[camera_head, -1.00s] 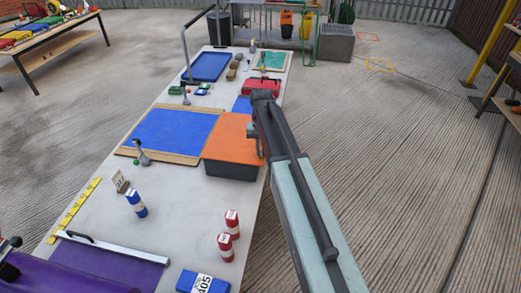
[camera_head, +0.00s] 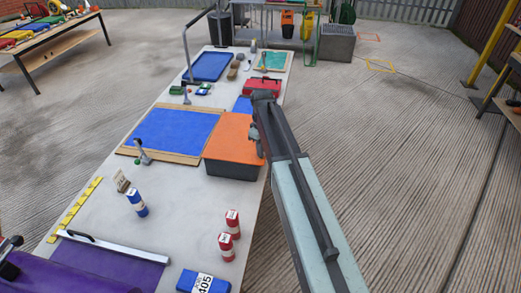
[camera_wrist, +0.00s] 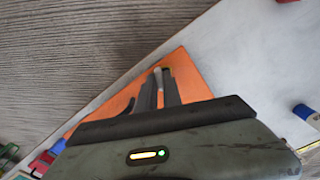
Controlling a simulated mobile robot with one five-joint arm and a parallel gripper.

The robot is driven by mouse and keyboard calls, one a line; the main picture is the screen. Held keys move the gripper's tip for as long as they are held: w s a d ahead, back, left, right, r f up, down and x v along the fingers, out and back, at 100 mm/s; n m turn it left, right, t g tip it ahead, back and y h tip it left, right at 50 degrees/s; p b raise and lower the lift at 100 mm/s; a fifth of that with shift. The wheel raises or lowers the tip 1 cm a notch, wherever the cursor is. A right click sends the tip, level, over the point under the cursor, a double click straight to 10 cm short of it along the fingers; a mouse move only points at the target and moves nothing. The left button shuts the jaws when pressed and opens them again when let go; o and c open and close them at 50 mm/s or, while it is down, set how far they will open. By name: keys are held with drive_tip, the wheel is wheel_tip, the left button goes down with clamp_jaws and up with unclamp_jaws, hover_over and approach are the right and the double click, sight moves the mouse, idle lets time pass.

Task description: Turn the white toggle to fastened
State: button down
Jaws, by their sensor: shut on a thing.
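An orange lid (camera_head: 230,138) covers a dark grey box (camera_head: 232,171) at the right edge of the long table. My gripper (camera_head: 257,136) is over the lid's right edge. In the wrist view my gripper's two fingers (camera_wrist: 160,82) are close together over the orange surface (camera_wrist: 187,75). A small pale piece (camera_wrist: 158,71) shows between the fingertips. It appears to be the white toggle, and my fingers are shut on it. Most of it is hidden by the fingers, so I cannot tell which way it is turned.
A blue panel in a wooden frame (camera_head: 172,132) lies left of the box. A red case (camera_head: 262,86) stands beyond it. The concrete floor (camera_head: 400,170) right of the table is clear.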

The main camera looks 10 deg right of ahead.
drive_tip(key=shift+w+d+n, duration=0.1)
drive_tip(key=shift+n, duration=2.2)
drive_tip(key=c, duration=1.5)
unclamp_jaws()
drive_tip(key=shift+d, duration=0.1)
